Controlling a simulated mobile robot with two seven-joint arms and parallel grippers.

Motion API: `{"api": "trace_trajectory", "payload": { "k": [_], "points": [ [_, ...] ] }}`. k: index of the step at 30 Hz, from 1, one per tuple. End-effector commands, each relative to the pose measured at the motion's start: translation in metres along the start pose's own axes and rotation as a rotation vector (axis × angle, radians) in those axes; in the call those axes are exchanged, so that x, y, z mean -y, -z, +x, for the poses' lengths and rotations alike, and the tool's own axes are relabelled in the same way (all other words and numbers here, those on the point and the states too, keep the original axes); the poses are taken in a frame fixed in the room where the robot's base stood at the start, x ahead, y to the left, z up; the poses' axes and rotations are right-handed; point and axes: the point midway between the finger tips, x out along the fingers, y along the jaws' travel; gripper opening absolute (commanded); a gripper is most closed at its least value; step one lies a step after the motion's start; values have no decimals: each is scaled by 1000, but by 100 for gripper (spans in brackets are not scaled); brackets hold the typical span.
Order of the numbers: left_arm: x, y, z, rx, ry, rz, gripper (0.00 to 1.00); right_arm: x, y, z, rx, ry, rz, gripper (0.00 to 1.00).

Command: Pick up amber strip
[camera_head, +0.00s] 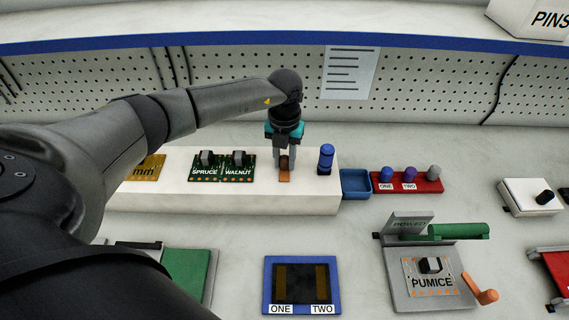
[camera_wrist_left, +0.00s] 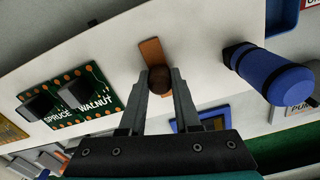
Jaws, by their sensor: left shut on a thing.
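The amber strip (camera_head: 285,178), a small flat orange-brown piece with a round brown knob, is on top of the long white block. In the left wrist view the strip (camera_wrist_left: 151,50) extends beyond the fingertips. My left gripper (camera_head: 285,163) points down from above, its two fingers shut on the brown knob (camera_wrist_left: 160,80) from either side. The fingers hide part of the knob and strip in the head view. I cannot tell whether the strip touches the block or is slightly raised. My right gripper is not in view.
The white block (camera_head: 230,200) also carries the SPRUCE and WALNUT boards (camera_head: 221,166) and a blue cylinder (camera_head: 326,158) close right of the gripper. A blue tray (camera_head: 355,184) and a red rack (camera_head: 407,183) stand further right. A ONE/TWO fixture (camera_head: 267,283) and a PUMICE fixture (camera_head: 395,265) lie in front.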

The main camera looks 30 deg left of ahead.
Motion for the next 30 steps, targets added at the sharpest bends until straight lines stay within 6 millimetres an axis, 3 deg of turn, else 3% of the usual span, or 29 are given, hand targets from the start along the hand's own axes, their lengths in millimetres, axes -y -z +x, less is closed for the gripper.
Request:
{"api": "trace_trajectory", "payload": {
  "k": [2,23,30],
  "points": [
    [0,0,0,0,0,0,0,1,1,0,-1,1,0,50],
    [0,0,-2,1,0,0,0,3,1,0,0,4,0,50],
    [0,-2,-23,6,1,1,0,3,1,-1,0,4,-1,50]
  ]
}}
